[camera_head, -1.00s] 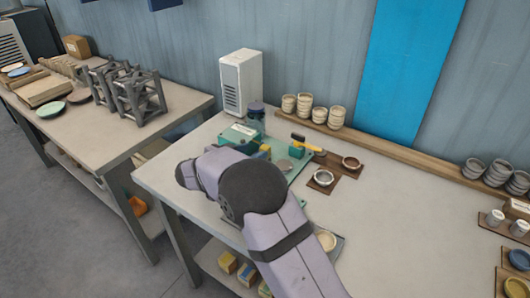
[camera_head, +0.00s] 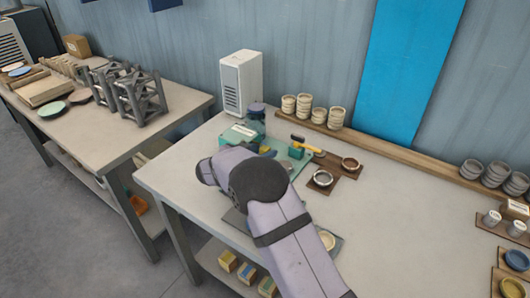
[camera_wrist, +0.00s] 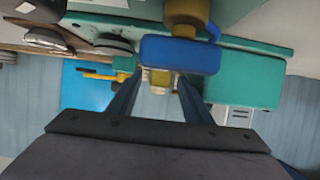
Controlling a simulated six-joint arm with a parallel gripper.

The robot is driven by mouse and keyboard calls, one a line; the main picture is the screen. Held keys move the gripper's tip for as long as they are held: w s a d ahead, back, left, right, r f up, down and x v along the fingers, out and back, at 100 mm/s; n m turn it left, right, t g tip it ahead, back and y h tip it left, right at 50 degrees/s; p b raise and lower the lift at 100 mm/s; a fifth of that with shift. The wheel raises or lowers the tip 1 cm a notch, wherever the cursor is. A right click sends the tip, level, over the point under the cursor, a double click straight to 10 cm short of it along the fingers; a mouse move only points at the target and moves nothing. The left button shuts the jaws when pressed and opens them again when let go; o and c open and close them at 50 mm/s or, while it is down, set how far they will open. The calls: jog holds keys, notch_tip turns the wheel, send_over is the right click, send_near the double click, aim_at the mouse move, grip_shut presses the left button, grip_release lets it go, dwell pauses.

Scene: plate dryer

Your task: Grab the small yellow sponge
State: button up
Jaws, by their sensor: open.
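In the head view a small yellow block (camera_head: 265,149), which looks like the sponge, shows on the teal station just beyond my wrist, partly hidden. In the wrist view, which is upside down, a yellow piece (camera_wrist: 187,14) shows at the top edge, beside a blue block (camera_wrist: 180,54). I cannot tell for sure which yellow piece is the sponge. My gripper (camera_wrist: 160,88) is open, its two dark fingers pointing toward the blue block, with nothing clearly held. In the head view my own arm hides the gripper.
A teal box (camera_wrist: 245,80) stands close beside the fingers in the wrist view. A yellow-handled brush (camera_head: 307,146) and a small bowl (camera_head: 322,178) lie to the right. A white unit (camera_head: 241,83) and stacked cups (camera_head: 304,107) stand behind. The table's right middle is clear.

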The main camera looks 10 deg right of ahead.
jog(key=c, duration=1.1)
